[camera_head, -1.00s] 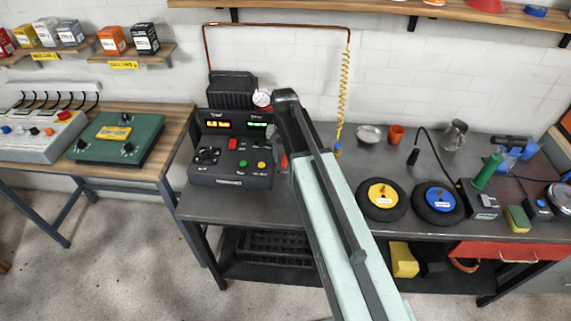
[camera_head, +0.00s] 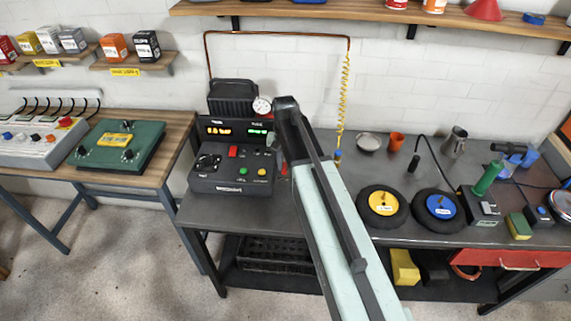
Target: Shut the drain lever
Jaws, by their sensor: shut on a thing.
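The black compressor unit (camera_head: 232,186) stands on the left part of the grey workbench, with lit displays, a red switch and small coloured buttons on its front. A small red piece, which looks like the drain lever (camera_head: 284,170), shows at the unit's right side, mostly hidden by my arm. My gripper (camera_head: 279,157) is at that right side, low behind the end of my arm, and only a sliver of it shows. It is shut on the lever as far as I can see. The lever's exact angle is hidden.
A round white gauge (camera_head: 262,105) sits above the unit. A yellow coiled hose (camera_head: 344,100) hangs behind my arm. Two wheels with a yellow hub (camera_head: 383,203) and a blue hub (camera_head: 440,207) lie right of my arm. A green panel (camera_head: 117,146) is on the left table.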

